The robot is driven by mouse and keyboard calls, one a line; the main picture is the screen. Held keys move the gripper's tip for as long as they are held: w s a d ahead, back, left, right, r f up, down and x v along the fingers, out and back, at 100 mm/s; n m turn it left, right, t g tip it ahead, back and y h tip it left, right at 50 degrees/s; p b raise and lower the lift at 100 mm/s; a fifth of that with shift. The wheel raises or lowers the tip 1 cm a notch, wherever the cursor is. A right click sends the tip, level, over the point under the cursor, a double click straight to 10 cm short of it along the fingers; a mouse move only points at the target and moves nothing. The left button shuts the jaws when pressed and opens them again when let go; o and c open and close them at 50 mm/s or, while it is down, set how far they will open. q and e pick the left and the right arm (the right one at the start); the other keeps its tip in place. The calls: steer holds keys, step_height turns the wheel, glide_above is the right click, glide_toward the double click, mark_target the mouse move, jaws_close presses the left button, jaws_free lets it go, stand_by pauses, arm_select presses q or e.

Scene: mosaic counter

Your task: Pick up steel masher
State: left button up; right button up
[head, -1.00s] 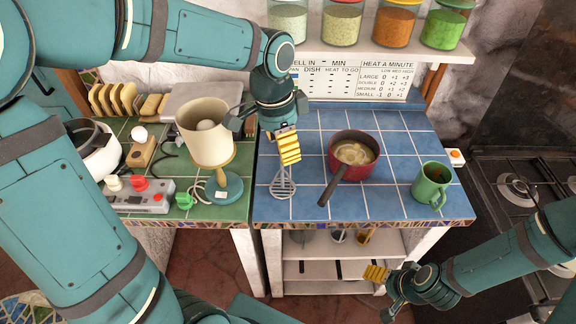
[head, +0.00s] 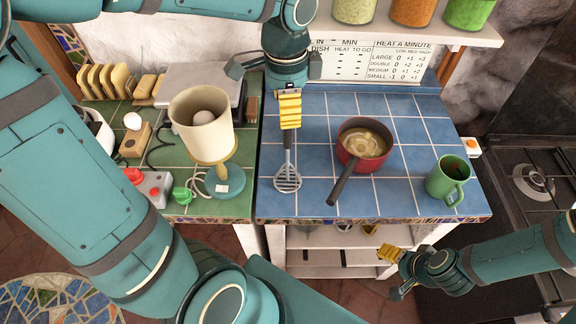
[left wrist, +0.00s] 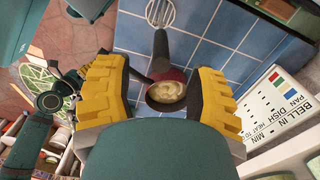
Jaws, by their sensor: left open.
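The steel masher (head: 288,179) lies on the blue-tiled counter, its slotted head toward the front edge and its dark handle toward the back. It also shows at the top of the left wrist view (left wrist: 161,14), its handle running down between my fingers. My left gripper (head: 290,112) hangs over the handle end, with yellow fingers pointing down. In the left wrist view, the left gripper (left wrist: 160,78) is open, with no object visibly clamped. My right gripper (head: 388,252) is low in front of the counter, at the right; its finger gap is not clear.
A red pot (head: 365,144) with pale contents stands right of the masher, its handle angled toward the front. A green mug (head: 447,181) is further right. A cream lamp (head: 203,125) stands left on green tiles. Jars (head: 411,10) sit on a shelf behind.

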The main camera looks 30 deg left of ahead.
mark_target(287, 131)
arm_select(q)
steer(key=shift+w+f+b, duration=0.15)
steer(key=shift+f+b, duration=0.45)
steer(key=shift+f, duration=3)
jaws_close()
